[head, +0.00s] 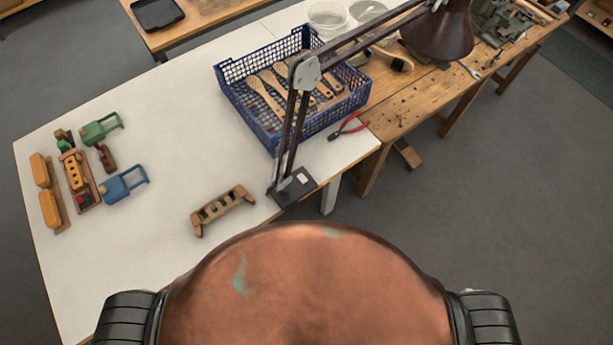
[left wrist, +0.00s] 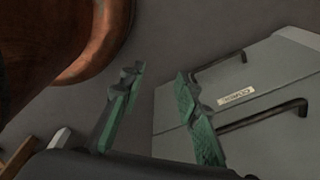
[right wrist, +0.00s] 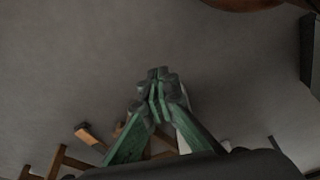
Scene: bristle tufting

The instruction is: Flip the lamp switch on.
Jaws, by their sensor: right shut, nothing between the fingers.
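The lamp has a dark base (head: 292,188) on the white table, close to the table's front right edge. A small pale patch, perhaps the switch (head: 302,179), sits on the base; its position cannot be read. The lamp's jointed arm rises to a dark brown shade (head: 437,35) over the wooden bench. My left gripper (left wrist: 158,82) is open and empty in the left wrist view, with grey drawers beyond it. My right gripper (right wrist: 157,80) is shut and empty in the right wrist view, above the floor. Neither gripper shows in the head view.
A blue crate (head: 262,122) of wooden brushes stands behind the lamp. Red pliers (head: 348,127) lie right of it. Coloured tools and blocks (head: 75,170) lie at the far left. White table (head: 160,130) is clear between.

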